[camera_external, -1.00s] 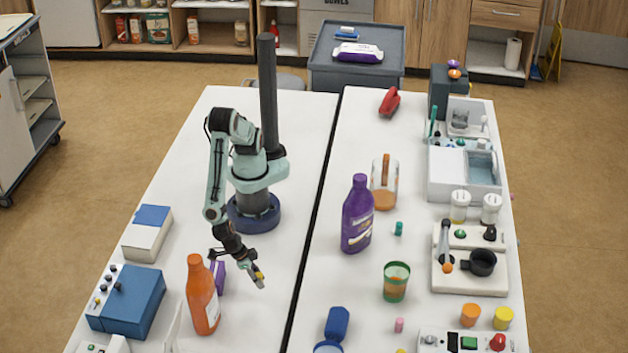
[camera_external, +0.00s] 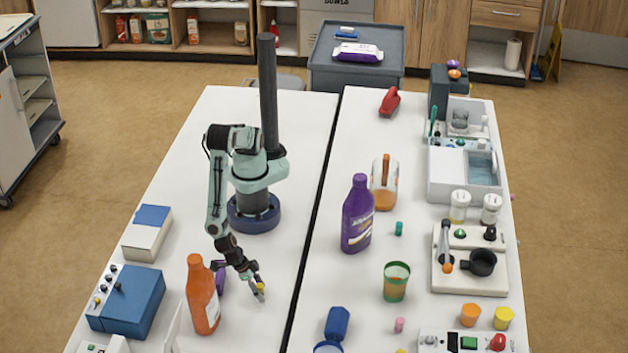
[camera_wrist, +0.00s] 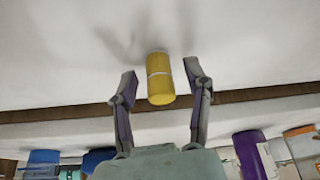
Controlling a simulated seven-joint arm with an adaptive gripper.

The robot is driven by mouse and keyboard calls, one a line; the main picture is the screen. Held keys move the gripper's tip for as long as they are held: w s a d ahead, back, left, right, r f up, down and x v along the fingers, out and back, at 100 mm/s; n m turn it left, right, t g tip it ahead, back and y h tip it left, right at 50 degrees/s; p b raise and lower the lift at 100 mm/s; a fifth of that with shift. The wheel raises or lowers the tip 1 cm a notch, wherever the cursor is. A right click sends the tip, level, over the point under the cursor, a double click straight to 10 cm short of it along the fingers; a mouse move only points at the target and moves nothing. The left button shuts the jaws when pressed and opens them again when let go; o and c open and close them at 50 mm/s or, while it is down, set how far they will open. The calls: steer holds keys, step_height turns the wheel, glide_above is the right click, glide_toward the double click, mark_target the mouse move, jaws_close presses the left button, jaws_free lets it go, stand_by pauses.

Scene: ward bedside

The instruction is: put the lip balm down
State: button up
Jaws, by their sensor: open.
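The lip balm is a small yellow cylinder with a pale band. In the wrist view the lip balm (camera_wrist: 160,85) is between my two fingers, its far end at the white table top (camera_wrist: 215,35), with a shadow beside it. My gripper (camera_wrist: 161,80) is open, with a gap showing on each side of the lip balm. In the external view my gripper (camera_external: 257,287) is low over the left table, around the lip balm (camera_external: 260,289), right of the orange bottle (camera_external: 202,297). The exact contact with the table is too small to tell there.
A purple item (camera_external: 219,277) is partly hidden behind the orange bottle. A blue box device (camera_external: 128,302) stands further left. A dark gap (camera_external: 310,225) separates the two tables. The purple bottle (camera_external: 357,217) stands on the right table. The table right of my gripper is clear.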

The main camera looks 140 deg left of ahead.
steer(key=shift+r, duration=0.1)
steer(key=v, duration=1.2)
steer(key=s+a+r+m+g+h, duration=0.1)
steer(key=a+r+m, duration=0.1)
steer(key=a+r, duration=0.4)
steer(key=s+a+r+m+g, duration=0.15)
steer(key=a+r, duration=0.25)
steer(key=a, duration=0.4)
steer(key=s+a+r+m+h, duration=0.2)
steer(key=s+a+m, duration=0.5)
steer(key=s, duration=0.4)
steer(key=shift+s+a+r, duration=0.25)
steer(key=shift+a+r, duration=0.25)
steer(key=shift+o, duration=0.6)
